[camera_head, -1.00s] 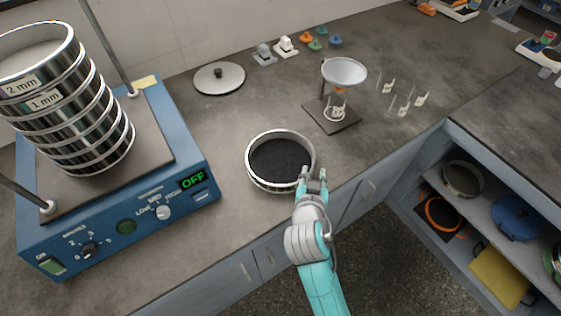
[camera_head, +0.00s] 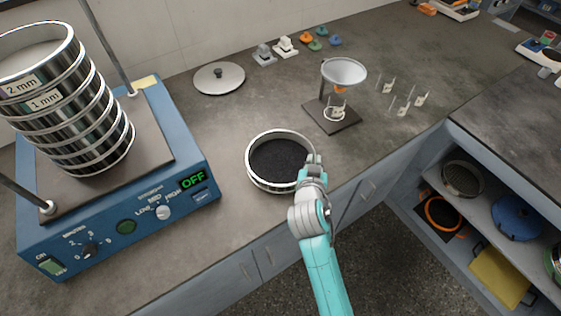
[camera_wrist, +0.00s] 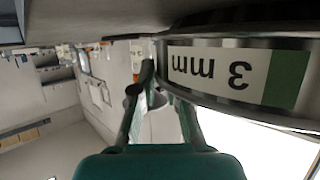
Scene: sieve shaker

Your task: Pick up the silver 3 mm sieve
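The silver 3 mm sieve (camera_head: 280,186) sits on the counter in the head view, a round metal ring with dark contents. In the wrist view the sieve (camera_wrist: 225,100) fills the upper right, its "3 mm" label upside down beside a green patch. My gripper (camera_head: 313,163) is at the sieve's right rim in the head view. In the wrist view my gripper (camera_wrist: 163,92) shows its two fingers apart, with the sieve wall close beside them. I cannot tell if a finger touches the wall. The far fingertip is partly hidden by the sieve.
A blue shaker (camera_head: 125,220) with a stack of sieves (camera_head: 75,110) stands at the left, its display reading OFF. A grey lid (camera_head: 219,78) lies behind the sieve. A funnel stand (camera_head: 332,115) and small glass pieces are to the right. The counter's front edge is close.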

